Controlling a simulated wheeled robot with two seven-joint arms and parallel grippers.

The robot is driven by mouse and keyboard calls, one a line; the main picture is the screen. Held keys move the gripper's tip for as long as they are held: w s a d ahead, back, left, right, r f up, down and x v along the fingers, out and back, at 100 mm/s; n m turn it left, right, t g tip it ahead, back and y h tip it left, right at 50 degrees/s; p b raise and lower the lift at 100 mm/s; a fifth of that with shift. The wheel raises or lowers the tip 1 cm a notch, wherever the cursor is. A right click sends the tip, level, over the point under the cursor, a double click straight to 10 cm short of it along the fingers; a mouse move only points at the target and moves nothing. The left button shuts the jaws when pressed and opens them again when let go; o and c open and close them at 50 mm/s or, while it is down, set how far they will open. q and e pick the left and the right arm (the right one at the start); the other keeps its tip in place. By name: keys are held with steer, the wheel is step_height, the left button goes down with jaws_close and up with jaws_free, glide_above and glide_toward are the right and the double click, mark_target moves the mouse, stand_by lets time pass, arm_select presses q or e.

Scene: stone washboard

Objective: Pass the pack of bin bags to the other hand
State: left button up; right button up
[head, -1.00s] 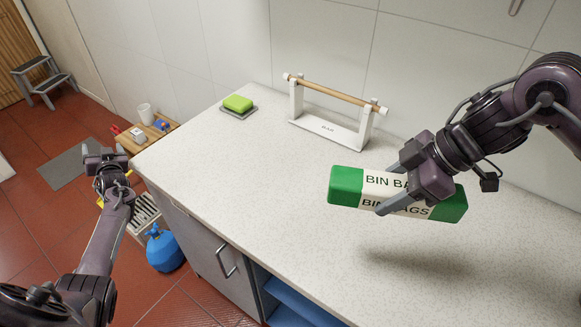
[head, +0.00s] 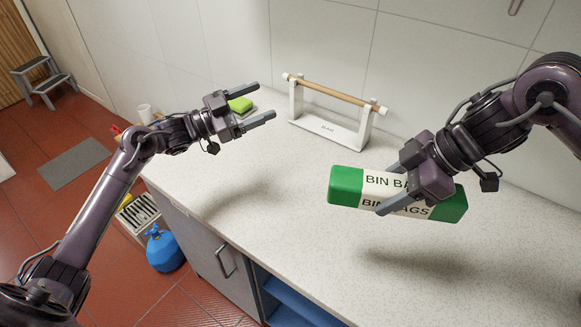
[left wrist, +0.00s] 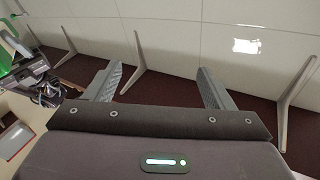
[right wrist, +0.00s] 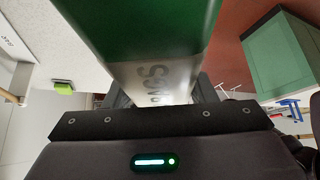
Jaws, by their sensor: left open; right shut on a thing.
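The pack of bin bags (head: 347,188) is a green box with a white band lettered BIN BAGS. My right gripper (head: 391,190) is shut around its middle and holds it above the worktop, with a shadow below. In the right wrist view the pack (right wrist: 140,35) sticks out from between the fingers. My left gripper (head: 265,102) is open and empty, over the back left of the worktop, to the left of the pack and apart from it. In the left wrist view the two fingers (left wrist: 160,85) are spread with nothing between them.
The speckled worktop (head: 300,210) is mostly clear. A white stand (head: 330,128) with a wooden bar stands at the back, near my left gripper. A green sponge (head: 240,105) is partly behind that gripper. The tiled wall (head: 330,50) closes the back.

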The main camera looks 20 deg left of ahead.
arm_select(q)
steer(key=s+d+m+g+h, duration=0.3)
steer(key=s+d+g, duration=0.3)
steer(key=s+d, duration=0.15)
steer(key=m+g, duration=0.2)
steer(key=g, duration=0.4)
glide_toward(360, 178)
steer(key=shift+h, duration=0.3)
steer(key=d, duration=0.3)
steer(key=d+f, duration=0.1)
steer(key=d, duration=0.2)
steer(key=w+d, duration=0.1)
steer(key=d, duration=0.3)
steer(key=shift+f, duration=0.25)
steer(key=shift+c, duration=0.5)
steer(key=c, duration=1.1)
arm_select(e)
steer(key=o, duration=1.2)
